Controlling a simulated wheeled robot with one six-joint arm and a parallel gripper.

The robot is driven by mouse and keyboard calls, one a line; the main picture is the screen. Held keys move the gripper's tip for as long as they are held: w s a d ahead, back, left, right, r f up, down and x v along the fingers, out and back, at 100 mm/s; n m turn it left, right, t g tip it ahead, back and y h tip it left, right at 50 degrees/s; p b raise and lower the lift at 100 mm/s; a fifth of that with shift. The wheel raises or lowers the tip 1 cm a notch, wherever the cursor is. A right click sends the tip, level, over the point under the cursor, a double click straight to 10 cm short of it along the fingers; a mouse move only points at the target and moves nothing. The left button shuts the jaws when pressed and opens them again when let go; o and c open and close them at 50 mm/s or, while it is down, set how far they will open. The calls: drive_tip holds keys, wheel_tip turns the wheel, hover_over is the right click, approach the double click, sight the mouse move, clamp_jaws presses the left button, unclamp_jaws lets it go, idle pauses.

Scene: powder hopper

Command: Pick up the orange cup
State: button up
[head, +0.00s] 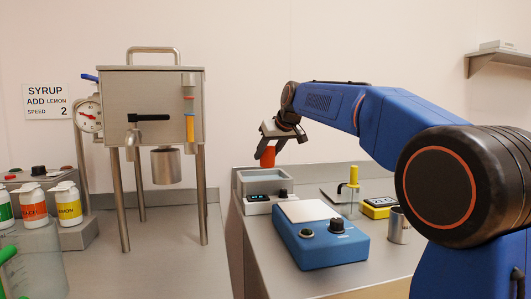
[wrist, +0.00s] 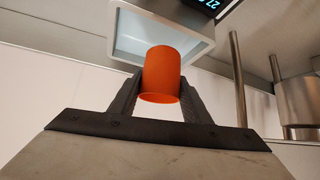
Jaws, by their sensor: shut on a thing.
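The orange cup (wrist: 162,72) is between the two black fingers of my gripper (wrist: 158,100) in the wrist view, with a finger against each side. In the head view the cup (head: 268,157) hangs under my gripper (head: 270,147), tilted a little. My gripper is shut on the cup and holds it above a grey open-topped basin with a digital display (head: 263,182). The fingers hide part of the cup's sides.
A steel hopper on legs (head: 150,100) stands left of the basin. A blue device with a white plate (head: 320,240), a yellow-topped post (head: 353,180), a yellow box (head: 378,207) and a metal cup (head: 399,226) stand on the right counter. Bottles (head: 33,207) stand at the far left.

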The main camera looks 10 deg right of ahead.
drive_tip(key=s, duration=1.3)
drive_tip(key=shift+s, duration=0.4)
